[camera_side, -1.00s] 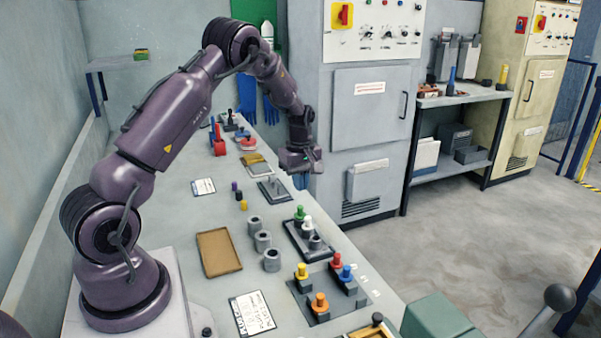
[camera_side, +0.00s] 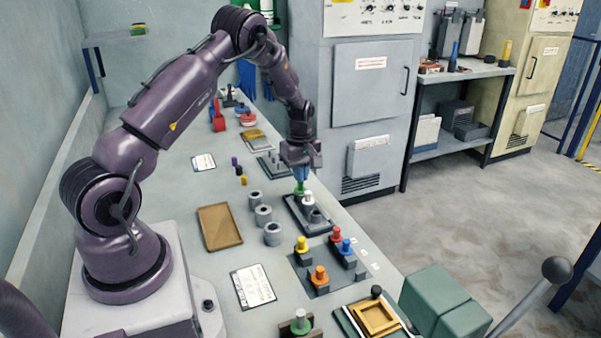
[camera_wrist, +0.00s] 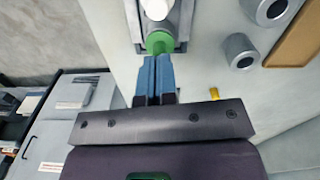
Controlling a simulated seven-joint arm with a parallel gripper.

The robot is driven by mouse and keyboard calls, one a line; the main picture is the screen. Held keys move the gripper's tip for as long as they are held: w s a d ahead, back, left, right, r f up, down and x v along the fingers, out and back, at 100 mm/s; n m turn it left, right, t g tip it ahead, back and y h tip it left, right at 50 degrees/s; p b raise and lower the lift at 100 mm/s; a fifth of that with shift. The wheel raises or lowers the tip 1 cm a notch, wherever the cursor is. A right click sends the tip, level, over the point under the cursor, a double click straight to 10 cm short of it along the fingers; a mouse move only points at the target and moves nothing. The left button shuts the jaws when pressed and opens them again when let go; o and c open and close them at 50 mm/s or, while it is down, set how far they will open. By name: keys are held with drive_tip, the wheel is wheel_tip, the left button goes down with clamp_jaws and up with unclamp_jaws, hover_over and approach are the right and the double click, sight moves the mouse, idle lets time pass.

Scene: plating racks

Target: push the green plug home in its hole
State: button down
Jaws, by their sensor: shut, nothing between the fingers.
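The green plug (camera_side: 299,190) stands at the far end of a dark rack (camera_side: 322,227), beside a white plug (camera_side: 308,198). My gripper (camera_side: 300,180) is directly above the green plug, blue fingers pointing down, shut and empty. In the wrist view the green plug's round top (camera_wrist: 160,42) lies just beyond the shut fingertips (camera_wrist: 156,60). The fingers look very close to or touching the top; I cannot tell which. The plug's lower part and its hole are hidden, so its depth is unclear.
A second rack (camera_side: 300,285) with yellow, red, blue and orange plugs is nearer the camera. Several grey cylinders (camera_side: 263,215) and a brown tray (camera_side: 220,228) lie to the left. A grey cabinet (camera_side: 370,100) stands behind.

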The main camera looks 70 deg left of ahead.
drive_tip(key=shift+f, duration=0.4)
wheel_tip(320, 180, up, 16)
drive_tip(key=s+d+r+m+t, duration=0.2)
drive_tip(key=s+d+r+m, duration=0.2)
drive_tip(key=d, duration=0.5)
drive_tip(key=s+d+r+m+t, duration=0.1)
drive_tip(key=s+d+r+m, duration=0.3)
drive_tip(key=s+d+m, duration=0.5)
drive_tip(key=s+d+r+m+t, duration=0.2)
drive_tip(key=s+d+r+m, duration=0.2)
drive_tip(key=s+d+m, duration=0.2)
drive_tip(key=d, duration=0.2)
drive_tip(key=shift+s+d+r+m+t, duration=0.2)
drive_tip(key=shift+d+r+m+t, duration=0.1)
drive_tip(key=shift+d, duration=0.1)
idle(0.6)
